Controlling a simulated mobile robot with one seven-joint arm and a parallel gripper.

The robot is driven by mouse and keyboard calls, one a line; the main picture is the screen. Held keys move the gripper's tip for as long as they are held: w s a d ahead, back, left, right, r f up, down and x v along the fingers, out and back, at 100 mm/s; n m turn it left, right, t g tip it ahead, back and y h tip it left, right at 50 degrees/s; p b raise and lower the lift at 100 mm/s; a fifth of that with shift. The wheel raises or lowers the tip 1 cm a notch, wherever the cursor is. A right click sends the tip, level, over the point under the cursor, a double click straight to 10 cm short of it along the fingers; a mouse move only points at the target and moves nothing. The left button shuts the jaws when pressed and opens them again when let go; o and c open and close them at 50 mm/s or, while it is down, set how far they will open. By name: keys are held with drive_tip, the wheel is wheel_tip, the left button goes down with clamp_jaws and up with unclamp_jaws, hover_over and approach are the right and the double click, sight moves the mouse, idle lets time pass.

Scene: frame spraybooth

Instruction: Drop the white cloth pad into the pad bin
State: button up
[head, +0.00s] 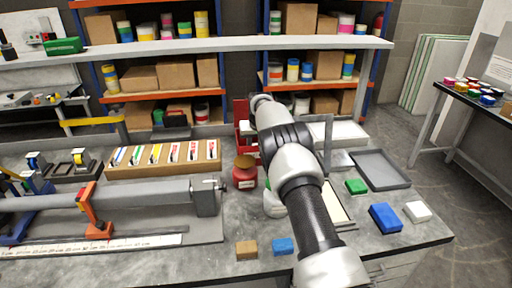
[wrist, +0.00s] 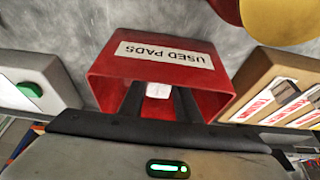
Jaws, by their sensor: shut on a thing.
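A red bin (wrist: 208,75) with a white "USED PADS" label stands on the bench; in the head view this red bin (head: 241,109) shows partly behind my arm. My gripper (wrist: 159,100) points into the bin's opening, its dark fingers reaching between the walls. It is shut on the white cloth pad (wrist: 158,90), which shows as a small white patch between the fingertips. The bin's floor and the pad's lower side are hidden. In the head view my arm hides the gripper and the held pad.
A case of labelled sleeves (head: 165,168) lies to the left. Green (head: 356,186), blue (head: 385,218) and white (head: 417,211) blocks lie at the right, near a grey tray (head: 381,169). A shelf (head: 210,45) spans above the bench.

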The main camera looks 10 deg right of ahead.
drive_tip(key=shift+f, duration=0.4)
drive_tip(key=o, duration=1.1)
drive_tip(key=shift+r, duration=0.15)
